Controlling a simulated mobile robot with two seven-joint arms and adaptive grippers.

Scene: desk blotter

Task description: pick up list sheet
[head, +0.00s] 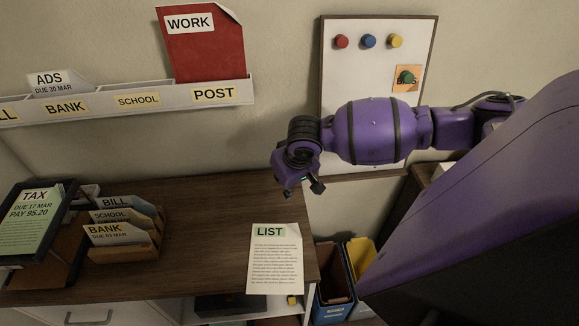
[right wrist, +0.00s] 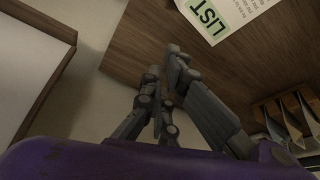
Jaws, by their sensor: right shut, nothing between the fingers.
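The list sheet (head: 275,262) is a white page with a green LIST heading. It lies flat near the right front of the brown desk top, its lower edge at or past the desk's front edge. It also shows at the top of the right wrist view (right wrist: 220,14), partly cut off. My right gripper (head: 318,188) is above the back right part of the desk, behind the sheet and apart from it. In the right wrist view its fingers (right wrist: 170,70) are together and empty. My left gripper is not in view.
A sorter with BILL, SCHOOL and BANK papers (head: 124,254) and a dark tray with the TAX sheet (head: 32,222) stand at left. A wall rack (head: 150,104) and a pinboard (head: 340,72) are behind. Blue (head: 330,314) and yellow bins (head: 362,250) stand right of the desk.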

